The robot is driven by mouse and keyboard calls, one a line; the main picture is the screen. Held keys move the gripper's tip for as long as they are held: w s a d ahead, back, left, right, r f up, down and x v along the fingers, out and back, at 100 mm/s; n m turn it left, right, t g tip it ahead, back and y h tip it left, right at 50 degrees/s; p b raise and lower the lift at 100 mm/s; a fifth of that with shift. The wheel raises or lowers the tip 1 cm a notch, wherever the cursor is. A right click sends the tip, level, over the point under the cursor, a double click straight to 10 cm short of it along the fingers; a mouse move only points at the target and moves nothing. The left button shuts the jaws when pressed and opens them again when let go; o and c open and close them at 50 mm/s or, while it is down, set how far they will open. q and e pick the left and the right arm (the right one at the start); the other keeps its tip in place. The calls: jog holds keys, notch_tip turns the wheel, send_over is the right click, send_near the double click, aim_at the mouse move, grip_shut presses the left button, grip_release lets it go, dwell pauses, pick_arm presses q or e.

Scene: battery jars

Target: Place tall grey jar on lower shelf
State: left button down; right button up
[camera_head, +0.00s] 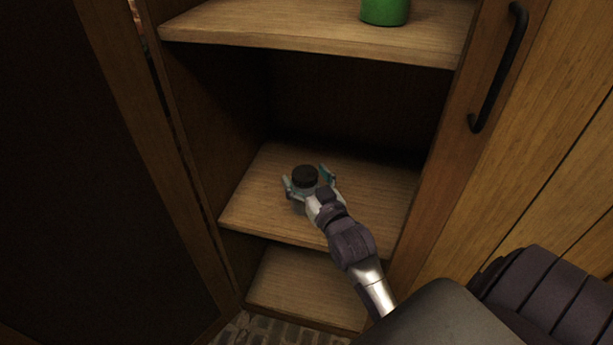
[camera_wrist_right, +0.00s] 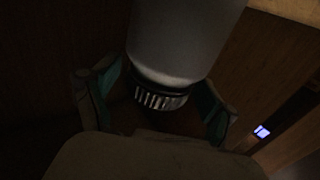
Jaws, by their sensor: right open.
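The grey jar (camera_head: 299,206) with a dark lid stands upright on the shelf board below the top one (camera_head: 265,215). Its grey body (camera_wrist_right: 190,40) and ribbed dark lid (camera_wrist_right: 160,97) fill the middle of the right wrist view, where they appear upside down. My right gripper (camera_head: 308,181) reaches into the cabinet with its teal-tipped fingers open on either side of the jar. In the right wrist view the fingers (camera_wrist_right: 155,100) stand apart, with a gap visible beside the lid. The gripper partly hides the jar's lower front. My left gripper is out of view.
A green object (camera_head: 385,10) stands on the upper shelf (camera_head: 300,42). Another bare board (camera_head: 300,290) lies at the cabinet bottom. The dark door (camera_head: 90,180) is at the left; a panel with a black handle (camera_head: 497,70) is at the right. Shelf space around the jar is clear.

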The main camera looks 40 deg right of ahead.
aim_at(310, 184)
jog(key=shift+r, duration=0.15)
jog(key=s, duration=0.3)
jog(key=s+p, duration=0.1)
jog(key=shift+s+a, duration=0.15)
jog(key=shift+a, duration=0.2)
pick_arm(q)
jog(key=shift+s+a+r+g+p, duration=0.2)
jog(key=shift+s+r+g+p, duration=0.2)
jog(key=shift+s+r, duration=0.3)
pick_arm(e)
jog(key=s+a+f+n+g+y, duration=0.1)
jog(key=s+a+f+g, duration=0.2)
jog(key=s, duration=0.4)
jog(key=s+a+f+n+g+y, duration=0.1)
jog(key=s+a+f+g, duration=0.3)
jog(key=s+f+g, duration=0.1)
jog(key=s+a+f+n+g+y, duration=0.1)
jog(key=s+a+f+g, duration=0.3)
jog(key=s, duration=0.5)
jog(key=shift+s+n+g, duration=0.4)
jog(key=shift+n+g, duration=0.1)
jog(key=shift+g, duration=0.6)
jog(key=shift+a, duration=0.1)
